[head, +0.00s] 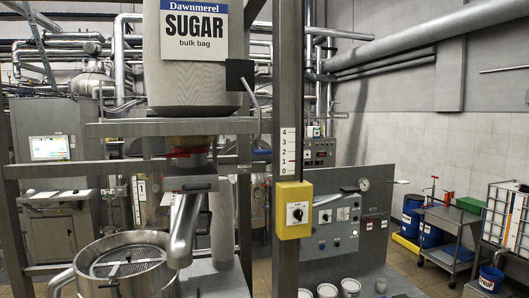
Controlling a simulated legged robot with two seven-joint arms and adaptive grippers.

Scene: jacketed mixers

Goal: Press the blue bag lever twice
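A small blue piece (262,152), which looks like the blue lever's grip, shows just left of the steel upright, below the bag. A thin bent grey rod (256,108) comes down toward it from a dark box (240,75) at the bag's right side. I cannot tell whether the rod and the blue piece are joined. The bulk sugar bag (195,82) hangs in the frame at upper centre, with a white and blue SUGAR label (194,30). Neither of my grippers is in view.
A round sieve (126,262) and a metal spout (186,228) are below. A control panel (338,218) and a trolley (449,235) stand to the right.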

